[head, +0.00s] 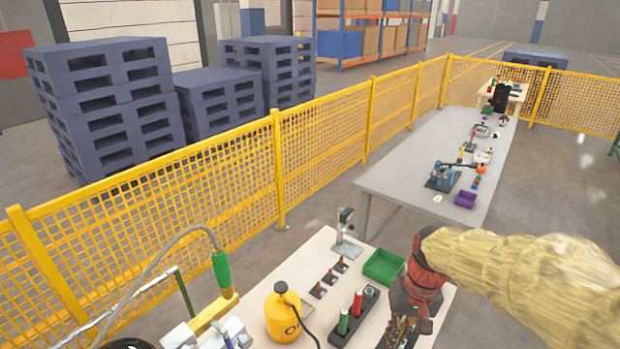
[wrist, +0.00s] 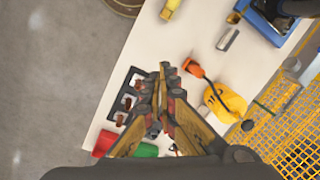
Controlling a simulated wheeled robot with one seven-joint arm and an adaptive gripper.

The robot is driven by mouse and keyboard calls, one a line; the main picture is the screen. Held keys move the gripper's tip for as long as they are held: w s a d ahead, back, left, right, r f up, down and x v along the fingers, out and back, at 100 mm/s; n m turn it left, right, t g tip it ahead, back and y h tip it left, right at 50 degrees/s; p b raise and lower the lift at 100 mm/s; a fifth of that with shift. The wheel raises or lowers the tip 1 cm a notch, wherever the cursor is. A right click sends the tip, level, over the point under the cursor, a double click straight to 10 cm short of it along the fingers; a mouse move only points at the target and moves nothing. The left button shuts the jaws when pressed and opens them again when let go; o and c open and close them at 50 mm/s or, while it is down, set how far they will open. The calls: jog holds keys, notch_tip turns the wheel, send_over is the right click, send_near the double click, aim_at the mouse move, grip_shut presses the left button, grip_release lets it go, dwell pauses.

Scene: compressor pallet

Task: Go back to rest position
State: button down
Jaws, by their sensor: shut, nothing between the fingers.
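My gripper (head: 402,331) hangs over the right front part of the near white table (head: 310,262) in the head view. My arm reaches in from the right in a yellowish sleeve. In the wrist view my gripper (wrist: 165,72) points down at the table with its fingertips together and nothing between them. The table surface lies below it, and the fingers hide part of the things there.
A yellow canister (head: 283,315), a dark holder (head: 353,318) with red and green items, a green bin (head: 384,266) and a small grey stand (head: 346,236) are on the table. A yellow mesh fence (head: 190,212) runs behind. A long grey table (head: 430,150) stands beyond.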

jog(key=s+r+n+t+h+b, duration=0.1)
jog(key=s+r+t+b, duration=0.2)
jog(key=s+r+t, duration=0.3)
jog(key=s+r, duration=0.3)
jog(key=s, duration=0.3)
jog(key=shift+s+d+h, duration=0.15)
jog(key=shift+d+h, duration=0.05)
jog(key=shift+h, duration=0.1)
